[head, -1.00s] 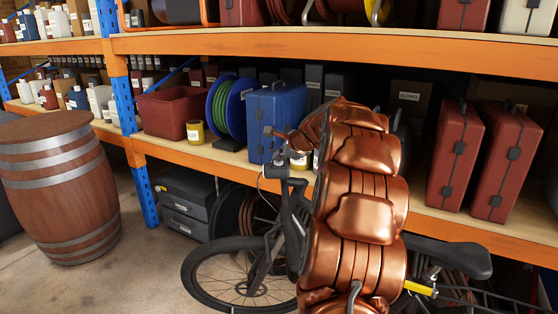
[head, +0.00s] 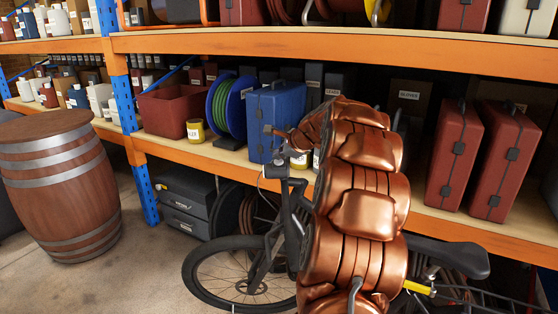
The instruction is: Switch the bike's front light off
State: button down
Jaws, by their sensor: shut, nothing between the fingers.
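The bike stands in front of the shelving, its dark front wheel (head: 240,274) to the left and its black saddle (head: 452,259) to the right. The dark handlebar area (head: 277,172) is above the front wheel, with a thin cable looping ahead of it. I cannot make out the front light clearly or tell whether it is lit. My copper-coloured arm covers the middle of the bike and part of the handlebar. My gripper cannot be made out; the end of my arm is hidden behind its own links.
A wooden barrel (head: 60,185) stands at the left. An orange-edged shelf (head: 185,150) behind the bike holds a blue case (head: 276,122), a cable reel (head: 226,105) and red cases (head: 455,155). Black toolboxes (head: 186,203) sit below. Bare floor (head: 130,285) lies between barrel and bike.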

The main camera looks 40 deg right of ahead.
jog(key=r+p, duration=0.1)
jog(key=r, duration=0.1)
jog(key=r+p, duration=0.2)
jog(key=a+r+p, duration=0.1)
jog(key=r+p, duration=0.1)
jog(key=shift+s, duration=0.3)
dwell(0.6)
